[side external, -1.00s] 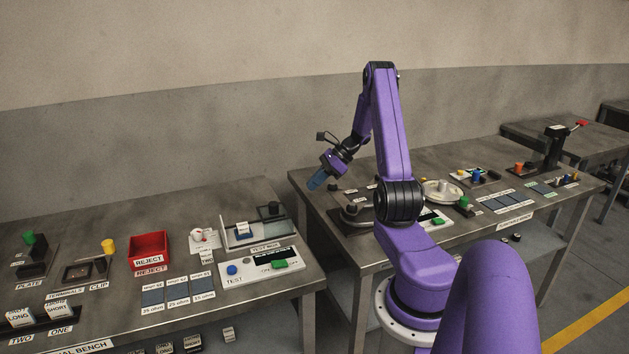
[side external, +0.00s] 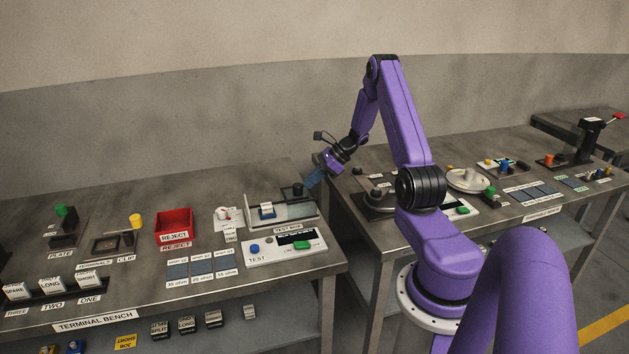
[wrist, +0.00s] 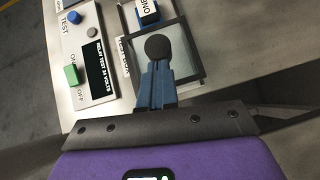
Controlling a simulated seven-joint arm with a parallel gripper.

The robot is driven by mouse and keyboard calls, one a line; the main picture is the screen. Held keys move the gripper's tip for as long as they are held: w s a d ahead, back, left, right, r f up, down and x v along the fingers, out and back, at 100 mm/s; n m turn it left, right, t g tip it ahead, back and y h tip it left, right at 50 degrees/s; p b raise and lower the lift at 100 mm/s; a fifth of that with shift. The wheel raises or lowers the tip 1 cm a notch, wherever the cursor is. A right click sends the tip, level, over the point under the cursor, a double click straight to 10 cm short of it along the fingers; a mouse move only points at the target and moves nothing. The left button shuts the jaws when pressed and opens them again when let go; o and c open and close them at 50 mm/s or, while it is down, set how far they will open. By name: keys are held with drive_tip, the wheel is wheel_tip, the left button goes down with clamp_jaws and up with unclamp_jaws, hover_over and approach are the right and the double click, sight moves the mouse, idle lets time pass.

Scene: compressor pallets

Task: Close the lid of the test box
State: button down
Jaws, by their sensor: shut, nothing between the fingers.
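The test box (side external: 260,222) is a low, light-walled tray at the right end of the left bench. Its lid (wrist: 180,60) is a clear, dark-edged pane with a round black knob (side external: 297,190). The pane lies at the right end of the box. A white block marked ONE (wrist: 149,12) with a blue base sits in the box, left of the pane and uncovered by it. My gripper (side external: 311,184) is just right of the knob, blue fingers shut and empty. In the wrist view the fingertips (wrist: 155,68) are right behind the knob (wrist: 158,47); I cannot tell if they touch.
The TEST panel (side external: 284,247) with a blue button and green switch stands in front of the box. A red REJECT bin (side external: 174,224) and grey pads (side external: 202,265) are to the left. A gap separates this bench from the right bench (side external: 365,240).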

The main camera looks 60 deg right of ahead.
drive_tip(key=w+a, duration=0.8)
drive_tip(key=shift+w+a, duration=0.2)
drive_tip(key=shift+a, duration=0.15)
